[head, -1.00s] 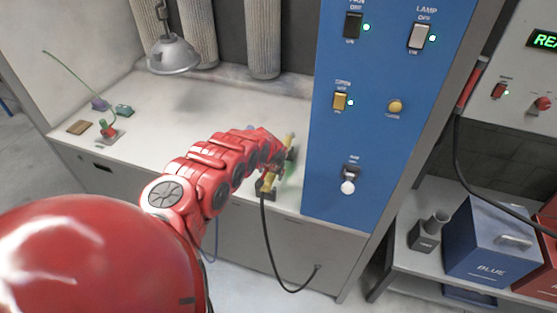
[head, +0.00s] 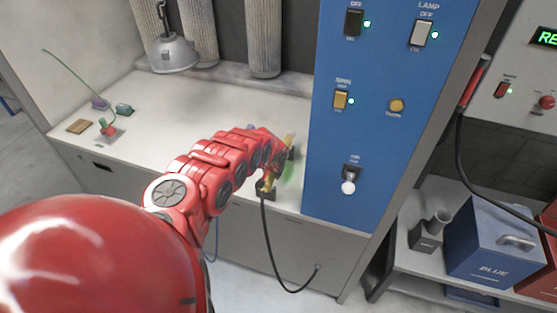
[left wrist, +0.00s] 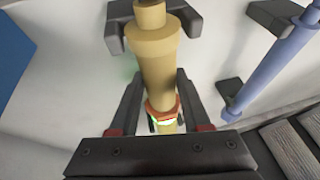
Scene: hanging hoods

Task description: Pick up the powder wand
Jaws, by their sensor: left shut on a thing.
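A yellow wand (head: 290,139) lies at the right end of the white bench, close to the blue panel. My left gripper (head: 279,160) is around it, and my red arm hides part of it. In the left wrist view the yellow wand (left wrist: 158,62) runs lengthwise between my two black fingers, which are shut on it. A black rest (left wrist: 118,25) shows at its far end; whether the wand still touches it I cannot tell. A blue-grey wand (left wrist: 270,66) lies beside it on black rests, apart from my fingers. My right gripper is not in view.
A black cable (head: 268,240) hangs over the bench front below the wand. The blue switch panel (head: 375,130) stands close on the right. A lamp (head: 172,53) hangs over the bench. Small items lie at the bench's left end; its middle is clear. A blue box (head: 487,240) stands on the right shelf.

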